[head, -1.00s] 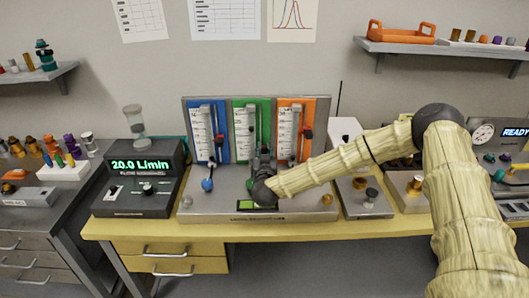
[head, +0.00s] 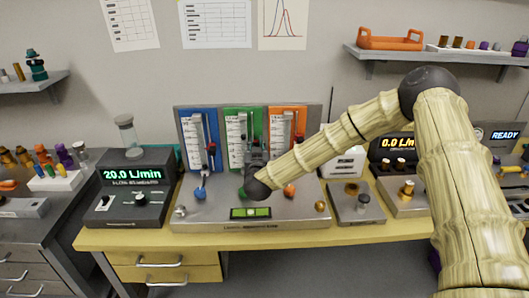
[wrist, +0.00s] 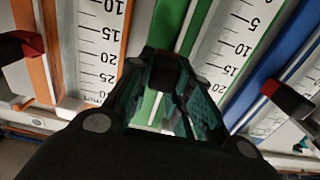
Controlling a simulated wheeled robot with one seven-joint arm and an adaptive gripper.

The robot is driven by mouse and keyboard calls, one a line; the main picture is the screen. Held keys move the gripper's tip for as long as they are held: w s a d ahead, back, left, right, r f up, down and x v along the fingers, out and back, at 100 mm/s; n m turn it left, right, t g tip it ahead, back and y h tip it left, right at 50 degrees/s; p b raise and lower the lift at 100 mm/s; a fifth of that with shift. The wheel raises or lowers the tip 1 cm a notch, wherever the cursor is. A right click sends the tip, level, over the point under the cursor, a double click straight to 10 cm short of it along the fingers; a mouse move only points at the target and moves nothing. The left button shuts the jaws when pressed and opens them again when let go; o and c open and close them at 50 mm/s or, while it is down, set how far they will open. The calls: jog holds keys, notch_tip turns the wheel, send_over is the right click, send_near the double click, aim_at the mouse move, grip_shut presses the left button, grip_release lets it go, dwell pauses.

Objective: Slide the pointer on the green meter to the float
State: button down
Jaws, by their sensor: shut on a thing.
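The green meter (head: 231,118) stands between the blue and orange ones on the metal rig, with a white scale and a vertical tube. In the wrist view its green panel (wrist: 238,48) and scale (wrist: 236,35) lie beyond the fingers. My gripper (head: 256,152) is at the lower part of the green meter. In the wrist view my gripper (wrist: 166,72) is shut on a dark block at the tube, which appears to be the pointer; the fingers hide most of it. I cannot make out the float.
The blue meter (head: 186,135) and orange meter (head: 274,116) flank it closely, each with a red-and-black pointer. A flow display (head: 138,172) reading 20.0 L/min is at left. A green level (head: 250,213) lies on the rig's base.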

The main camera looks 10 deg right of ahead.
notch_tip(320, 180, up, 3)
jog(key=shift+r+p, duration=0.2)
jog(key=shift+p, duration=0.15)
jog(key=shift+f, duration=0.1)
jog(key=c, duration=1.3)
grip_release()
jog(key=shift+s, duration=0.1)
jog(key=s, duration=0.4)
jog(key=s+a, duration=0.1)
jog(key=s, duration=0.2)
jog(key=s+a, duration=0.1)
jog(key=s, duration=0.3)
jog(key=shift+s+a, duration=0.15)
jog(key=shift+s, duration=0.2)
